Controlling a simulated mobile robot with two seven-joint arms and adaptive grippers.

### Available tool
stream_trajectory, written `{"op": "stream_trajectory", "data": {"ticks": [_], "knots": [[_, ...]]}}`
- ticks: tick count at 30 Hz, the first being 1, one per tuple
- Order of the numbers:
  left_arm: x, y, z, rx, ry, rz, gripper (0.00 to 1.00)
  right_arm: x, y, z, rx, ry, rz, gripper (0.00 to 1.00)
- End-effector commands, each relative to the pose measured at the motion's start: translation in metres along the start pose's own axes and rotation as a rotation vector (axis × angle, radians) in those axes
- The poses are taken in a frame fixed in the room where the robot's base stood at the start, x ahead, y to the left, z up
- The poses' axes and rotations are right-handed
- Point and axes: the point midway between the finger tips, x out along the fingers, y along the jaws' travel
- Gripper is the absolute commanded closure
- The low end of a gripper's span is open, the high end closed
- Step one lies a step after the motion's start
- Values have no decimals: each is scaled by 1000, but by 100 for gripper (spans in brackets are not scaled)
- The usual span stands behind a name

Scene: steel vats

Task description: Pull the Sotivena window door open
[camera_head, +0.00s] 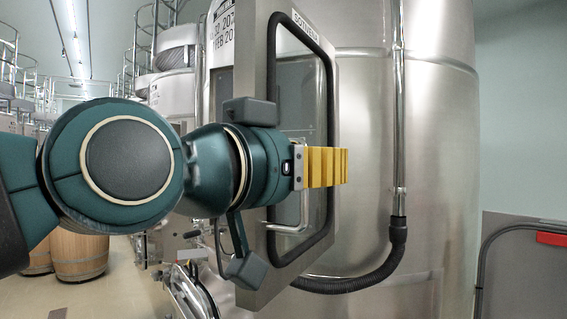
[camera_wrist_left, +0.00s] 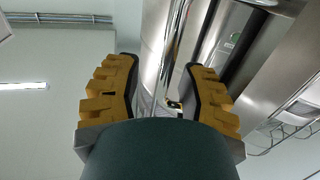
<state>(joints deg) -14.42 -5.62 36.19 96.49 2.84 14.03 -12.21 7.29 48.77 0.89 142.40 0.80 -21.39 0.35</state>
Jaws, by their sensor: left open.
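The Sotivena window door (camera_head: 258,293) is a tall grey metal frame with a black inner border and a dark pane, labelled at its top. My left gripper (camera_head: 345,166), with yellow ribbed fingers, is in front of the door. In the left wrist view the gripper (camera_wrist_left: 160,64) is open, and a steel bar (camera_wrist_left: 172,48) runs between its spread fingers, with no visible grip. My right gripper is not in view.
The big steel vat (camera_head: 433,120) fills the right, with a vertical pipe (camera_head: 397,110) and a black hose (camera_head: 345,286) low down. Wooden barrels (camera_head: 80,256) stand at the lower left. A grey panel with a red part (camera_head: 551,239) is at the far right.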

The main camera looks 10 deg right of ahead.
Motion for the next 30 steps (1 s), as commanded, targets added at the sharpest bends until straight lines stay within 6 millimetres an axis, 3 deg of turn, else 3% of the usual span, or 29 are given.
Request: {"op": "stream_trajectory", "data": {"ticks": [8, 13, 24, 30], "knots": [[-1, -1, -1, 0, 3, -3, 60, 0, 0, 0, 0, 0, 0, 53], [-13, 0, -2, 2, 4, -4, 60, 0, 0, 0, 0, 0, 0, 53], [-84, 0, -2, 1, 7, -2, 60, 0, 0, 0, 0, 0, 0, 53], [-111, 0, -1, 1, 4, -2, 60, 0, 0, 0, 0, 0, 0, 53]]}}
